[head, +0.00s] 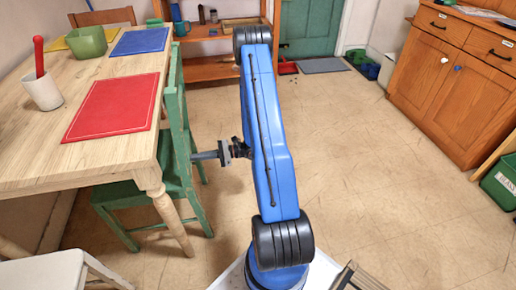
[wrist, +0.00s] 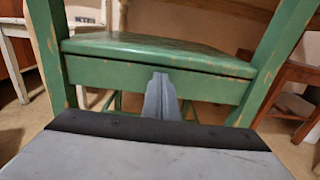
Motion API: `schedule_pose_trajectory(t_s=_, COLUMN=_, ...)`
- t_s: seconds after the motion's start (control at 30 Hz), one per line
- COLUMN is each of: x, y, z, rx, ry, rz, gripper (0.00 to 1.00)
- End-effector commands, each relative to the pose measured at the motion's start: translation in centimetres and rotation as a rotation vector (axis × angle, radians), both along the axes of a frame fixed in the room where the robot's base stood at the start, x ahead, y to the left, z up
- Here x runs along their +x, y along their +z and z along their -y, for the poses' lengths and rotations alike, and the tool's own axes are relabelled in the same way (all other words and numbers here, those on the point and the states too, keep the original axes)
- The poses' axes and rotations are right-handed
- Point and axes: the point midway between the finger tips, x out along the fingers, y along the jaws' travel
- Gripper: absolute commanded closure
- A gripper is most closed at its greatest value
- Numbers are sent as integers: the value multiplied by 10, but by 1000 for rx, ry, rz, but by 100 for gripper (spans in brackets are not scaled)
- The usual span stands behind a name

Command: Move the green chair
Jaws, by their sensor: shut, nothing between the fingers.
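The green chair (head: 178,130) stands at the right side of the table, with its back toward me and its seat partly under the tabletop. In the wrist view, its worn green seat (wrist: 160,50) and rear rail show between two back posts. My gripper (head: 196,156) reaches left to the chair's back at about seat height. Its fingers (wrist: 161,92) are shut and empty, in front of the rear rail and between the posts. I cannot tell whether they touch the chair. The table hides part of the seat.
The wooden table (head: 35,125) holds a red mat (head: 113,107), a blue mat (head: 140,41), a green container (head: 86,42) and a white cup (head: 43,92). A white stool (head: 45,272) stands front left. A wooden cabinet (head: 450,70) stands right. The floor (head: 370,170) between is clear.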

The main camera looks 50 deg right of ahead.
Motion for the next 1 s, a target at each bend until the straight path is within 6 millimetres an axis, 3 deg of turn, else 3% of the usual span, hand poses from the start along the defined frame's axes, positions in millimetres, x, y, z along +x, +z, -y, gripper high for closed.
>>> schedule_pose_trajectory(t_s=0.17, x=-1, y=0, z=2, rx=0, ry=0, rz=0, gripper=100)
schedule_pose_trajectory(t_s=1.0, x=-54, y=0, z=80, rx=0, ry=-1, rz=0, gripper=100)
